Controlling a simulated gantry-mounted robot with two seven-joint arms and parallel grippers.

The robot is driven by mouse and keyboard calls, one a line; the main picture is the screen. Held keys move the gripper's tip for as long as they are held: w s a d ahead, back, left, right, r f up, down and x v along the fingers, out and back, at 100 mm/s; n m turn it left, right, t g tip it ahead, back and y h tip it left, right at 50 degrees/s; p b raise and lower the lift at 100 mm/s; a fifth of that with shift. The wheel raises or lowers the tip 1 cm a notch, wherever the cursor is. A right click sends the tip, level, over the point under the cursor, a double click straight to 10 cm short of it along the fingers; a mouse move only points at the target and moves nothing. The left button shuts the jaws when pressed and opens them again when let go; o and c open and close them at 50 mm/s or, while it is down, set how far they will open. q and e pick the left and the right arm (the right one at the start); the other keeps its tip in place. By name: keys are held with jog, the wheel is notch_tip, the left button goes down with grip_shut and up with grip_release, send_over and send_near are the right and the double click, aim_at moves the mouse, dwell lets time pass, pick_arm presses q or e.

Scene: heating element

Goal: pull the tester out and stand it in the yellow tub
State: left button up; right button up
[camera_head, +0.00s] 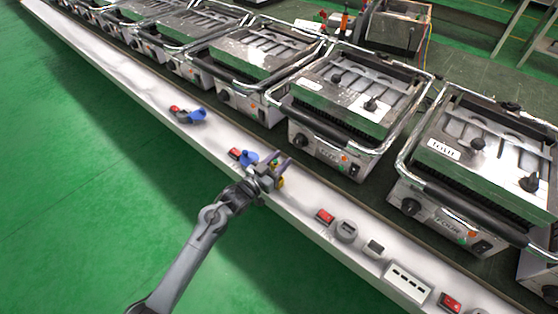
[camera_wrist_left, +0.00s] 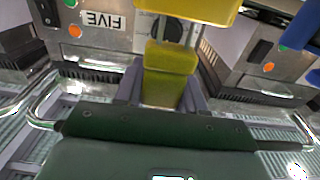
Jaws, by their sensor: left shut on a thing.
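My left gripper (camera_head: 270,172) is above the white ledge, in front of the grill machines. In the left wrist view its grey fingers (camera_wrist_left: 168,95) are shut on a yellow block (camera_wrist_left: 170,70), seemingly the tester. A wider yellow piece (camera_wrist_left: 190,8) shows at the top edge of that view, with thin metallic rods between it and the block. Whether this piece is part of the tester or the yellow tub, I cannot tell. In the head view only a little yellow (camera_head: 281,182) shows beside the gripper, which hides the rest. My right gripper is not in view.
Grill machines (camera_head: 340,105) with raised bar handles line the conveyor behind the ledge (camera_head: 110,66). Blue-and-red items (camera_head: 248,157) lie close left of the gripper. Red switches (camera_head: 325,216), a round grey part (camera_head: 346,231) and a white socket strip (camera_head: 408,282) sit to the right.

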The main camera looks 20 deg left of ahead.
pick_arm(q)
jog(key=shift+f+b, duration=0.3)
jog(key=shift+f, duration=0.25)
jog(key=shift+f+b, duration=0.75)
jog(key=shift+f, duration=0.6)
jog(key=o, duration=1.1)
jog(key=shift+o, duration=0.2)
jog(key=shift+s+a, duration=0.15)
jog(key=shift+s, duration=0.1)
jog(key=p+v, duration=0.4)
jog(key=v, duration=0.6)
jog(key=shift+p, duration=0.4)
